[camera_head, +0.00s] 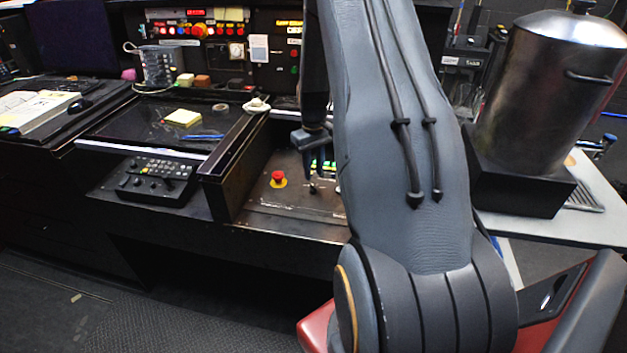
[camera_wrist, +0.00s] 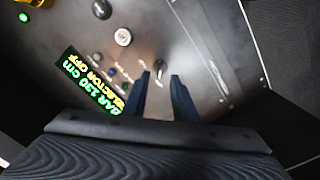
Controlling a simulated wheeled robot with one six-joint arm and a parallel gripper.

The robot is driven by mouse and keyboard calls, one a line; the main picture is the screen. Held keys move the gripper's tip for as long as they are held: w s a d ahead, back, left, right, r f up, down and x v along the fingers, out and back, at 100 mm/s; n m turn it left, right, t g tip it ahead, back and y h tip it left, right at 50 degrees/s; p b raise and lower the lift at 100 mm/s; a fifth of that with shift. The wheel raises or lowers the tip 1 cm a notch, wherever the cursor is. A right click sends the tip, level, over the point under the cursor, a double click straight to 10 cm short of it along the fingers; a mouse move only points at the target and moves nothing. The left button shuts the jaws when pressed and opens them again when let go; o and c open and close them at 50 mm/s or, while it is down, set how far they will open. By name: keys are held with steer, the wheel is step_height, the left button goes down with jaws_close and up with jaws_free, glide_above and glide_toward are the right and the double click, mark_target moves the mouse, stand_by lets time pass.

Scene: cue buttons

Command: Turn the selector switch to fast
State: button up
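In the wrist view, a small dark lever-like knob (camera_wrist: 160,67), which looks like the selector switch, stands on the grey metal panel (camera_wrist: 205,75). My gripper (camera_wrist: 160,77) is open; its two dark blue fingers are apart, with the knob just beyond and between their tips. I cannot tell whether they touch it. A lit display (camera_wrist: 92,82) reads "BAR 130 cm" and "SELECTOR OFF", partly hidden by my gripper. The position labels near the knob are too small to read.
A silver round knob (camera_wrist: 123,37), a black knob (camera_wrist: 102,9) and a green button (camera_wrist: 24,17) share the panel. A red mushroom button (camera_head: 278,177) sits on it at left. A black control box (camera_head: 157,181) is farther left, and a metal urn (camera_head: 545,85) stands at right.

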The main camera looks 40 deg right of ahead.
mark_target(313, 186)
steer(key=shift+f+p, duration=0.55)
steer(key=shift+f, duration=2)
steer(key=shift+c, duration=0.2)
jaws_close()
